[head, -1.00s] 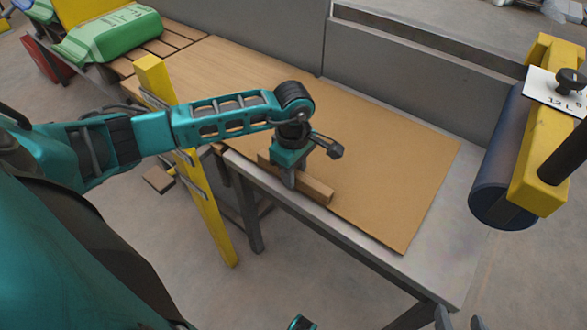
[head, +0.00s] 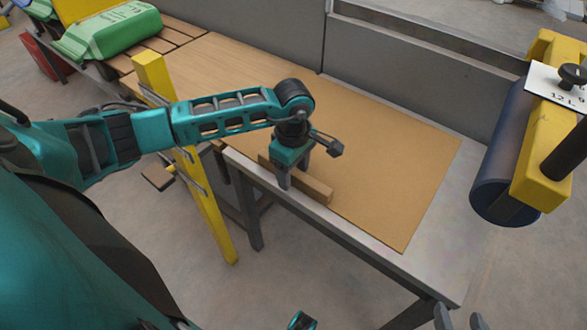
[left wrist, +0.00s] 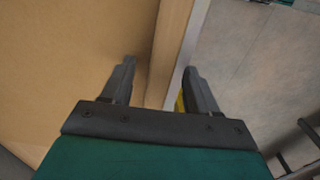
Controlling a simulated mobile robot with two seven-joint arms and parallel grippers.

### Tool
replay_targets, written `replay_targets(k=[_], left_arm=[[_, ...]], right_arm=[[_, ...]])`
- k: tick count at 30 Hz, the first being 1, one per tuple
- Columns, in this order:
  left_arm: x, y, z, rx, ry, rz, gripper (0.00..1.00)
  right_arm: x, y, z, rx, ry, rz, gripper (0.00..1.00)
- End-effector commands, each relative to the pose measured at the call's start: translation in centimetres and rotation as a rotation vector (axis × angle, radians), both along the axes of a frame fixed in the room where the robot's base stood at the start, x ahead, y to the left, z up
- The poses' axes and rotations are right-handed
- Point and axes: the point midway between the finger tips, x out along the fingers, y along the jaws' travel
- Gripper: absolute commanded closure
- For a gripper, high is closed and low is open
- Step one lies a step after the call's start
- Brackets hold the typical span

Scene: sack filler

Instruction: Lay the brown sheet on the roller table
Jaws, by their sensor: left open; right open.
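The brown sheet (head: 405,150) lies flat on the grey-topped table (head: 440,280), with a grey margin bare at its right and front edges. A wooden bar (head: 316,190) lies along the sheet's front edge. My left gripper (head: 294,181) is over that bar, pointing down and open. In the left wrist view its fingers (left wrist: 157,82) stand apart on either side of the bar (left wrist: 168,50), with the sheet (left wrist: 65,60) to the left. Whether the fingers touch the bar cannot be told.
A yellow post (head: 190,165) stands in front of the table at left. A green sack (head: 110,35) lies on slats at the back left. A dark blue roller (head: 505,165) on a yellow bracket (head: 545,150) hangs at right. Grey panels (head: 410,75) bound the back.

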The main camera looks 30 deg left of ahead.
Motion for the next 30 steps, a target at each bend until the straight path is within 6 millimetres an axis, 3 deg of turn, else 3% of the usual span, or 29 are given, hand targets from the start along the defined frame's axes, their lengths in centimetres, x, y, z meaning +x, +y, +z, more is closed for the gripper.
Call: replay_targets(k=[5, 12, 18, 23, 30], left_arm=[[0.1, 0.0, 2.8, 0.001, -0.005, 0.0, 0.41], [0.1, 0.1, 8.3, 0.0, -0.007, -0.001, 0.41], [0.1, 0.0, 11.5, 0.001, -0.005, 0.0, 0.41], [0.0, 0.0, 12.6, 0.001, -0.003, 0.0, 0.41], [0.0, 0.0, 12.8, 0.0, -0.002, 0.0, 0.41]], right_arm=[[0.0, 0.0, 0.8, -0.002, 0.0, 0.001, 0.42], [0.0, -0.1, 2.0, -0.006, -0.001, 0.004, 0.42], [0.0, -0.2, 2.6, -0.006, -0.001, 0.004, 0.42], [0.0, -0.2, 2.7, -0.006, -0.001, 0.004, 0.42], [0.0, -0.1, 2.7, -0.006, -0.001, 0.004, 0.42]])
